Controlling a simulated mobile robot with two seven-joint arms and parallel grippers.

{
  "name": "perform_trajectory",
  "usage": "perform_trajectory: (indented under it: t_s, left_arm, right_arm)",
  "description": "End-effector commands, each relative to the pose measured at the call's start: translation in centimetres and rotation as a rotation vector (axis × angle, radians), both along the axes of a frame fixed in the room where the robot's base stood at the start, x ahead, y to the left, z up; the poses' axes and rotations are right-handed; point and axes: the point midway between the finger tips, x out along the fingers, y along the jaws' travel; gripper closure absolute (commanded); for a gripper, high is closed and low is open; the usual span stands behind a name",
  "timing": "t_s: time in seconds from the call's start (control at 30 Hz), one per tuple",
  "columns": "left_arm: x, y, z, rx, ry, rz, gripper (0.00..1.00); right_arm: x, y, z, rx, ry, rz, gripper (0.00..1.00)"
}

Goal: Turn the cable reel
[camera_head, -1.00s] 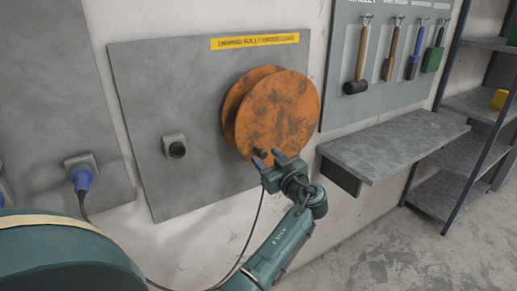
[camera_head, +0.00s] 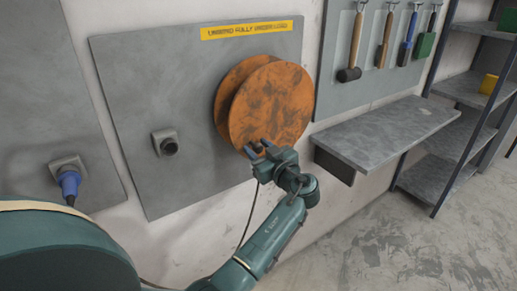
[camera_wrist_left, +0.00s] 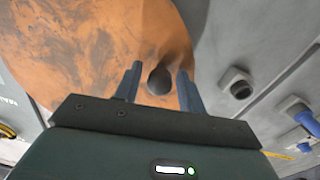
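The cable reel (camera_head: 272,103) is an orange, dark-stained double disc on the grey wall panel. Its front disc also fills the upper left of the left wrist view (camera_wrist_left: 75,55). A dark round knob (camera_wrist_left: 160,80) stands out from the disc near its lower edge. My left gripper (camera_head: 258,149) is at the lower edge of the reel in the head view. In the left wrist view its two fingers (camera_wrist_left: 158,85) are apart, one on each side of the knob, with visible gaps beside it. My right gripper is not in view.
A yellow label (camera_head: 246,30) is above the reel. A dark socket (camera_head: 166,143) is left of it, and a blue plug (camera_head: 69,184) sits farther left. A grey shelf (camera_head: 388,135) juts out at right below hanging tools. A dark cable hangs by my left arm.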

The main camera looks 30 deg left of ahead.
Motion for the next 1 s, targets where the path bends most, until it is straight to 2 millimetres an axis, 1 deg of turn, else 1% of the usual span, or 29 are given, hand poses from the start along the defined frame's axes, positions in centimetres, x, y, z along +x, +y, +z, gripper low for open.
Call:
perform_trajectory:
  t_s: [0.03,0.07,0.47,0.8,1.0]
  left_arm:
    - [0.0,0.0,0.0,0.000,0.000,0.000,0.64]
    - [0.0,0.0,0.0,0.000,0.000,0.000,0.67]
    - [0.0,0.0,0.0,0.000,-0.001,0.000,0.99]
    - [0.1,0.0,0.0,0.002,0.001,-0.001,1.00]
    - [1.1,0.2,0.2,0.013,0.026,-0.001,1.00]
  right_arm:
    - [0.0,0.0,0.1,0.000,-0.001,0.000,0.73]
    - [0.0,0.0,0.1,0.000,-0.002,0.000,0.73]
    - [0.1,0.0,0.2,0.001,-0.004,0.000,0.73]
    - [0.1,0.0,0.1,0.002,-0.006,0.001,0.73]
    - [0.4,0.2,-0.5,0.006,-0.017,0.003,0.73]
